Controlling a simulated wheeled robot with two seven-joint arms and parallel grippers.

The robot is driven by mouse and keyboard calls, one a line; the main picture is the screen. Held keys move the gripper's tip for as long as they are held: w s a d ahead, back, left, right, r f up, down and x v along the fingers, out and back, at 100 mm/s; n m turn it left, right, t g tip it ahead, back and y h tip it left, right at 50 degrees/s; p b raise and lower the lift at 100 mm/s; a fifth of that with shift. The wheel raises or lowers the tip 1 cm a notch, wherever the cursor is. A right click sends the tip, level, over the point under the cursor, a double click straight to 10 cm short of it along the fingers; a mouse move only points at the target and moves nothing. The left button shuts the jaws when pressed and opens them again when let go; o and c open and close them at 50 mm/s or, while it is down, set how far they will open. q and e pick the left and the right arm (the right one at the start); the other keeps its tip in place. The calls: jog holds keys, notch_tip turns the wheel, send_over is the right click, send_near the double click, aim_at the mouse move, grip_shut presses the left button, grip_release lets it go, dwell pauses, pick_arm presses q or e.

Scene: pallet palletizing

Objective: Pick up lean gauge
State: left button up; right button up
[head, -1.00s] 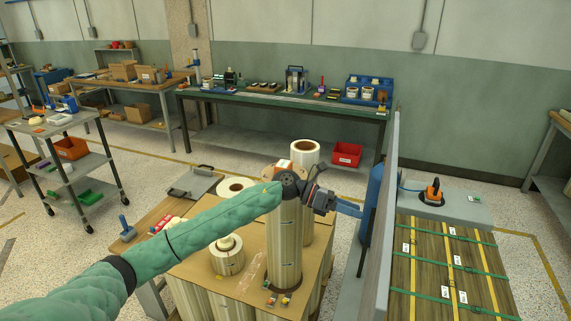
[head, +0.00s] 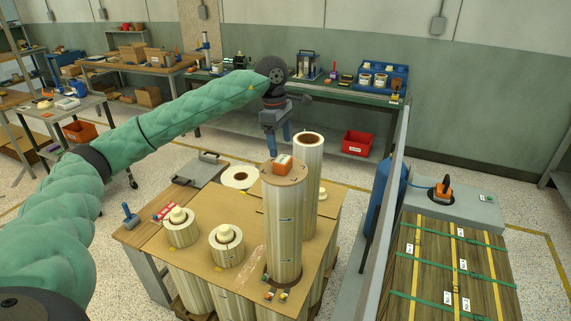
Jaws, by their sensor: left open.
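A small orange block with a pale label, which looks like the lean gauge (head: 282,164), sits on the brown top disc of a tall wrapped column (head: 284,225). My left gripper (head: 277,145) has blue fingers that point down. It is open and appears just above and slightly left of the orange block in the picture, apart from it and seemingly behind it. Nothing shows between the fingers. My right gripper is not in view.
A second tall roll (head: 309,165) stands close behind the column. Shorter rolls (head: 227,246) stand on the brown cardboard sheet (head: 200,265). A grey upright panel (head: 392,220) and a blue cylinder (head: 378,200) are on the right. A green-topped bench (head: 345,101) is behind.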

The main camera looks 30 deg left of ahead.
aim_at(282, 159)
pick_arm(q)
jog(key=shift+f, duration=0.95)
jog(key=shift+w+f, duration=0.2)
jog(key=shift+f, duration=0.6)
jog(key=f, duration=0.4)
jog(key=shift+w+d, duration=0.15)
jog(key=shift+w, duration=0.05)
jog(key=c, duration=1.2)
jog(key=shift+r, duration=0.1)
